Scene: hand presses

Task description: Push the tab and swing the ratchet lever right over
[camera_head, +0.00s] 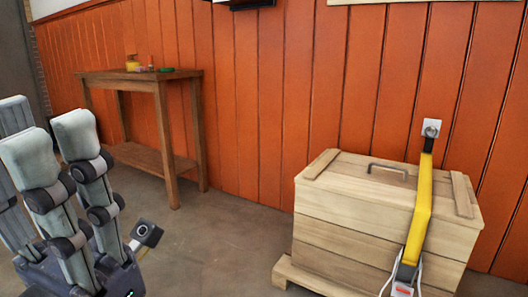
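The ratchet (404,277) is a metal buckle low on the front of a wooden crate, at the bottom edge of the picture. Its lever and tab are too small and cut off to tell apart. A yellow strap (424,190) runs from it up over the crate to a wall plate (431,128). My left gripper (45,140) is at the left edge, far from the ratchet. Its grey-padded fingers point up, straight and apart, with nothing between them. My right gripper is not in view.
The wooden crate (340,232) with a dark lid handle stands on a pallet against the orange plank wall (255,100). A wooden table (140,76) with small items stands at the back left. The floor between table and crate is clear.

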